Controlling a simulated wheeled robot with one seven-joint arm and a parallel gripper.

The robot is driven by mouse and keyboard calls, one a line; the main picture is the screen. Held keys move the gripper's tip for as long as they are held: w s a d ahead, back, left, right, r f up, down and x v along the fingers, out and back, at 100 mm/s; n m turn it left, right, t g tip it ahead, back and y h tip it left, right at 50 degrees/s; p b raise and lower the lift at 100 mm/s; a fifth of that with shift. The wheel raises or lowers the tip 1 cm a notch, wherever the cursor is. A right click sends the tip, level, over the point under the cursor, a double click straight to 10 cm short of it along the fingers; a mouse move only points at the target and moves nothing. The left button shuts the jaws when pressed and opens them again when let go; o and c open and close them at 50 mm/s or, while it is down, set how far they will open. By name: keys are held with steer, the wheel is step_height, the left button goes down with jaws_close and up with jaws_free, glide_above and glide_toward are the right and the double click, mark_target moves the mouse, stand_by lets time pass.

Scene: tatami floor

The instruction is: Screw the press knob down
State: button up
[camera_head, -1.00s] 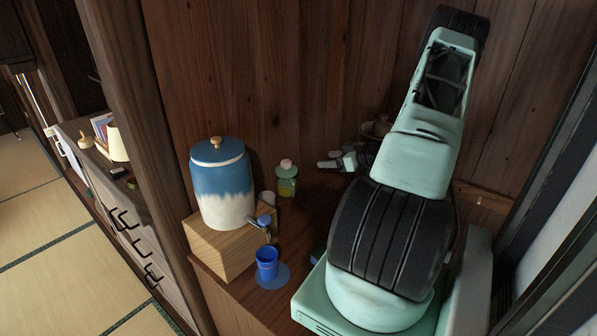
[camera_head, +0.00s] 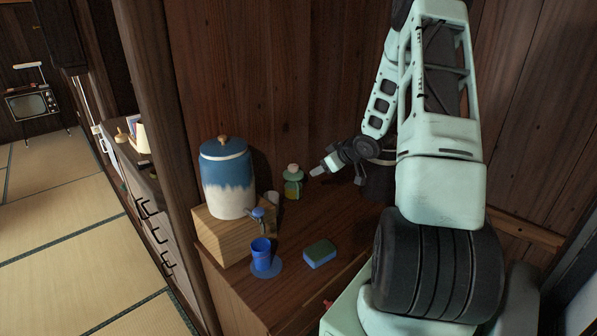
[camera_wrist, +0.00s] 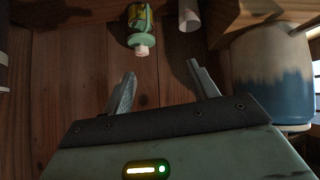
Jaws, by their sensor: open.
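A small bottle (camera_head: 292,186) with a yellow-green body, green collar and pale knob (camera_head: 293,168) stands upright on the wooden counter, right of the blue-and-white jar. I take this pale top to be the press knob. In the wrist view the bottle (camera_wrist: 139,20) is at the top, its pale knob (camera_wrist: 142,50) pointing toward my fingers. My gripper (camera_head: 318,170) is just right of the bottle in the head view, apart from it. In the wrist view my gripper (camera_wrist: 160,70) shows two spread fingers with nothing between them.
The blue-and-white lidded jar (camera_head: 228,182) stands on a wooden box (camera_head: 222,232), with a blue-handled tap (camera_head: 258,214). A white cup (camera_head: 273,198) is close left of the bottle. A blue cup (camera_head: 261,250) and a sponge (camera_head: 319,254) are in front. The wooden wall (camera_head: 290,80) is behind.

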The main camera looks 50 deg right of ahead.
steer(key=w+a+r+g, duration=0.1)
steer(key=a+r, duration=0.1)
steer(key=a, duration=0.5)
steer(key=a+r+g, duration=0.2)
steer(key=a, duration=0.4)
steer(key=shift+w+a+r, duration=0.3)
steer(key=shift+w+a, duration=0.05)
steer(key=shift+a, duration=0.05)
